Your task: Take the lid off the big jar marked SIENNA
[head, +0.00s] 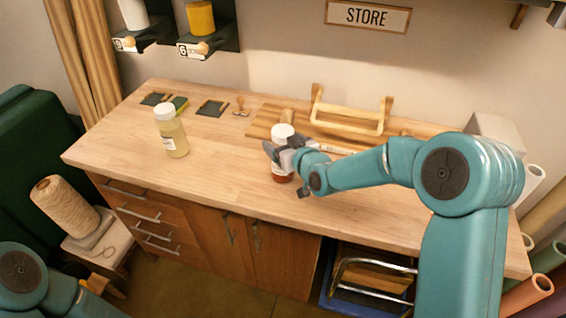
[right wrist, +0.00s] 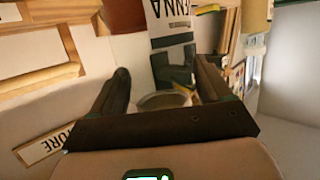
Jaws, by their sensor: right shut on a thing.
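The big SIENNA jar (head: 282,178) stands on the worktop, with reddish-brown contents and a white lid (head: 282,131) on top. My right gripper (head: 283,151) is shut on the jar's upper body, just below the lid, and hides part of it.
A pale yellow jar (head: 172,140) with a white lid stands to the left on the worktop (head: 225,170). Behind are small dark tiles (head: 212,108), a wooden board (head: 262,130) and a wooden rack (head: 347,122). The front left worktop is clear. A thread cone (head: 65,208) stands on a stool.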

